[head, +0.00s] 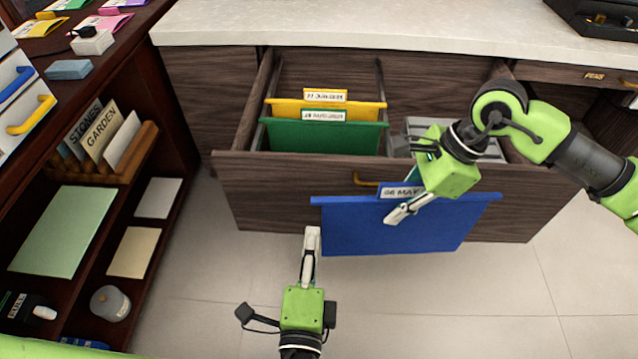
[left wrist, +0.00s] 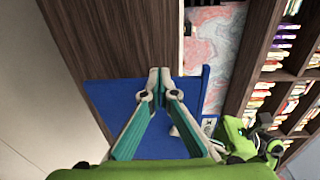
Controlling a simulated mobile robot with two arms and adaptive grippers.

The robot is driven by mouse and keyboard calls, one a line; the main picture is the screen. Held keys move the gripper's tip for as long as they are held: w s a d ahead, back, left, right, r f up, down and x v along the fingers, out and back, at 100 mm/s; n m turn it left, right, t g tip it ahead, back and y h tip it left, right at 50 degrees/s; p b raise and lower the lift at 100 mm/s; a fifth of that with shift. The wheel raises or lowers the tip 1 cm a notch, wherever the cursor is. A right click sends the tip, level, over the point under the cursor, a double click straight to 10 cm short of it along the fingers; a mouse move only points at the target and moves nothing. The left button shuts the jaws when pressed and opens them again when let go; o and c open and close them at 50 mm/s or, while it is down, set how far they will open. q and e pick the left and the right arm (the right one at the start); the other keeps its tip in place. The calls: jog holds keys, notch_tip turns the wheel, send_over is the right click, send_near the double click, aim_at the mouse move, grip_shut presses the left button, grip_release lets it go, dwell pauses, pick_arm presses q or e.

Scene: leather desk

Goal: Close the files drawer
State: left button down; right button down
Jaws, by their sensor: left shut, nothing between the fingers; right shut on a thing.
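The files drawer (head: 270,190) is dark wood and stands pulled out below the pale countertop. A yellow folder (head: 285,107) and a green folder (head: 300,137) hang inside it. My right gripper (head: 395,216) is shut on a blue folder (head: 400,232) labelled MAY, which hangs in front of the drawer front and hides part of it. My left gripper (head: 312,235) is shut and empty, close to the folder's left edge in the head view. In the left wrist view its closed fingertips (left wrist: 159,75) are seen against the blue folder (left wrist: 110,100) and wood; contact cannot be told.
A brass drawer handle (head: 368,181) shows just above the blue folder. A dark shelf unit (head: 150,100) with cards and a GARDEN sorter (head: 110,150) stands at left. A PENS drawer (head: 560,73) is at right. The tiled floor (head: 440,310) in front is clear.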

pick_arm(q)
jog(key=r, duration=0.2)
pick_arm(e)
jog(key=shift+w+f+m, duration=0.3)
jog(key=shift+w+f, duration=0.05)
jog(key=shift+f, duration=0.2)
pick_arm(q)
send_near(316, 165)
jog(key=shift+t, duration=0.4)
jog(key=w, duration=0.7)
jog(key=shift+d+f, duration=0.15)
jog(key=shift+f, duration=0.2)
pick_arm(e)
jog(key=shift+r, duration=0.45)
pick_arm(q)
jog(key=shift+w, duration=0.15)
